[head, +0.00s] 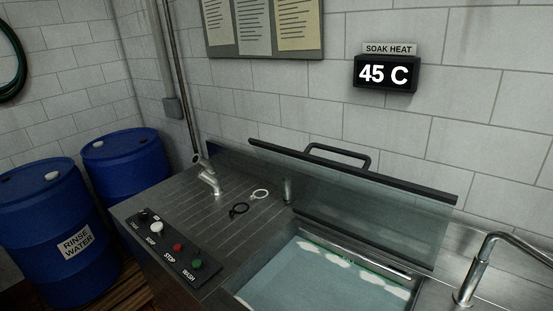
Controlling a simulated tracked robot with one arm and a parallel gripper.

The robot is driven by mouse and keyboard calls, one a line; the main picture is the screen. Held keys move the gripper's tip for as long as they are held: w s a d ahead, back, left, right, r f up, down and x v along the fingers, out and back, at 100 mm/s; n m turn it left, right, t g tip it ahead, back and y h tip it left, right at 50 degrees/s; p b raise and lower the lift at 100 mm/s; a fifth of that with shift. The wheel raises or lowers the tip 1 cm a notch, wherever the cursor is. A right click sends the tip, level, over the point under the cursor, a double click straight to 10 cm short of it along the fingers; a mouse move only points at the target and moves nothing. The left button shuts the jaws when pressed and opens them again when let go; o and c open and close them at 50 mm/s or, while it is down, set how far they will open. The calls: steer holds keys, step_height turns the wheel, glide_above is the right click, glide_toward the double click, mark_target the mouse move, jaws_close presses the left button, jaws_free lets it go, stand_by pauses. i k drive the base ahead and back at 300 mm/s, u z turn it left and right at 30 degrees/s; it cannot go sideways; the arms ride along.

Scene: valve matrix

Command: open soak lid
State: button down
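The soak lid (370,195) is a clear, glass-like panel with dark edge bars and a dark handle (338,155) on its upper edge. It stands raised and tilted back toward the wall behind the soak basin. The basin (325,270) below it is uncovered, with pale blue liquid and some white foam at the back. A wall display (386,74) under a "SOAK HEAT" sign reads 45 C. My gripper is not in view.
A control panel (165,245) with buttons labelled STOP and WASH lies on the counter's left. A curved metal pipe (480,265) is at right. Blue drums (50,225) stand at left.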

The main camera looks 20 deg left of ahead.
mark_target(450, 199)
steer(key=i, duration=0.95)
steer(key=u, duration=0.05)
